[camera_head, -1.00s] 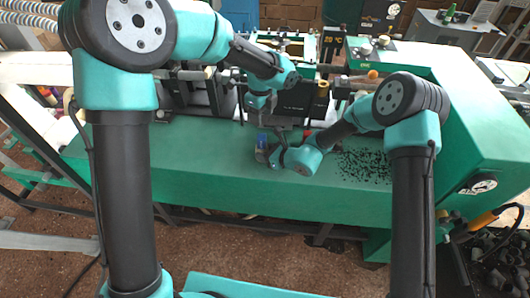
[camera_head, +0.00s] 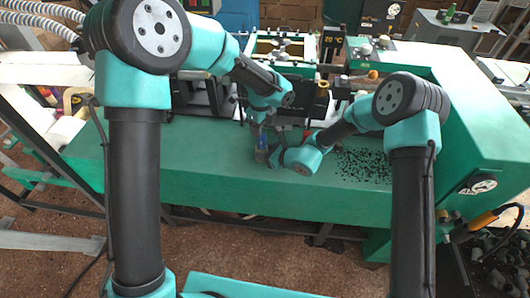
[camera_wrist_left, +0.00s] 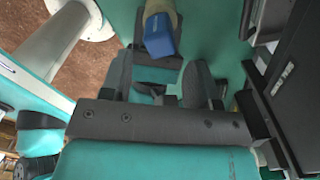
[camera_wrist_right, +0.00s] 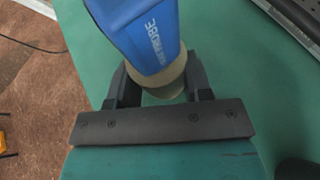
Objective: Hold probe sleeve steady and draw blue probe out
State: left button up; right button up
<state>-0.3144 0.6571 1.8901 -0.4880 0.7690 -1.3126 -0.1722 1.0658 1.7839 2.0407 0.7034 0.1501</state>
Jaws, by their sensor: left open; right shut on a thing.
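The blue probe (camera_head: 262,140) stands upright in its beige sleeve (camera_wrist_right: 168,84) on the green bench. In the right wrist view, the blue probe (camera_wrist_right: 142,32) shows white lettering and sits in the sleeve. My right gripper (camera_wrist_right: 163,88) is shut on the sleeve, one finger on each side. My left gripper (camera_head: 264,124) is open and empty, just above and beside the probe. In the left wrist view, the probe's blue end (camera_wrist_left: 159,36) lies just beyond the open fingers (camera_wrist_left: 159,78), apart from them. The sleeve is mostly hidden in the head view.
The green bench (camera_head: 215,160) is clear to the left and in front. Black scraps (camera_head: 364,166) lie scattered to the right. Machine frames (camera_head: 283,48) stand close behind my grippers. The bench's front edge is close by.

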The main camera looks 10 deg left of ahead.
pick_arm(q)
jog(key=shift+f, duration=0.3)
jog(key=shift+f, duration=0.1)
